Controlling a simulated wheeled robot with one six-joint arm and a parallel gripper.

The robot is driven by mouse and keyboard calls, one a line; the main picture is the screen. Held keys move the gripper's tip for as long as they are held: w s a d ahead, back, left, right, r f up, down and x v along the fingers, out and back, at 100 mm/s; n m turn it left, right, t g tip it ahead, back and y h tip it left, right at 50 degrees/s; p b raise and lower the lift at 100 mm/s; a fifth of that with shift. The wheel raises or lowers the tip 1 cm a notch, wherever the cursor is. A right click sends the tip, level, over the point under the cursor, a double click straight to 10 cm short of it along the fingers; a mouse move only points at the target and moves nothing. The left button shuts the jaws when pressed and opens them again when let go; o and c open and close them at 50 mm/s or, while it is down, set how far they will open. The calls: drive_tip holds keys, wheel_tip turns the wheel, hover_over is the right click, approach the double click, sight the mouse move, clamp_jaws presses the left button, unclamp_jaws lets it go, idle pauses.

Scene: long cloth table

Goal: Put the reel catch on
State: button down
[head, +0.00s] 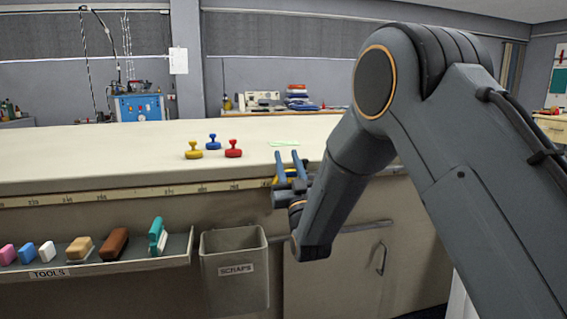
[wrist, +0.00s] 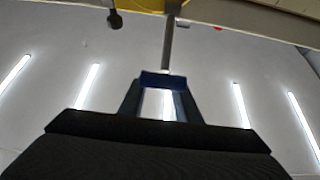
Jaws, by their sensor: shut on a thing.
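In the wrist view, my gripper (wrist: 163,80) is shut on the lower end of a thin grey lever (wrist: 168,45). The lever runs up to a yellow body (wrist: 140,4) at the table edge, which I take to be the reel with its catch. A dark knob (wrist: 115,20) hangs beside it. In the head view, only a little yellow (head: 291,174) shows behind the fingers. Which way the catch is set cannot be told.
Yellow, blue and red knobbed pieces (head: 233,149) stand on the cloth table (head: 100,150), left of my gripper. A scraps bin (head: 234,275) hangs below and left. A tools tray (head: 120,264) with several blocks is further left. A cabinet handle (head: 381,260) is below right.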

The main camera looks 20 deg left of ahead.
drive_tip(key=c, duration=2.3)
unclamp_jaws()
drive_tip(key=shift+d, duration=0.15)
drive_tip(key=o, duration=0.4)
drive_tip(key=shift+w+f, duration=0.1)
drive_tip(key=shift+w, duration=0.05)
drive_tip(key=o, duration=0.7)
drive_tip(key=shift+a, duration=0.2)
drive_tip(key=o, duration=0.4)
drive_tip(key=shift+o, duration=0.2)
drive_tip(key=shift+s+f, duration=0.1)
drive_tip(key=shift+s, duration=0.1)
drive_tip(key=v, duration=0.7)
drive_tip(key=shift+s+d, duration=0.2)
drive_tip(key=shift+s, duration=0.05)
drive_tip(key=shift+s+f, duration=0.1)
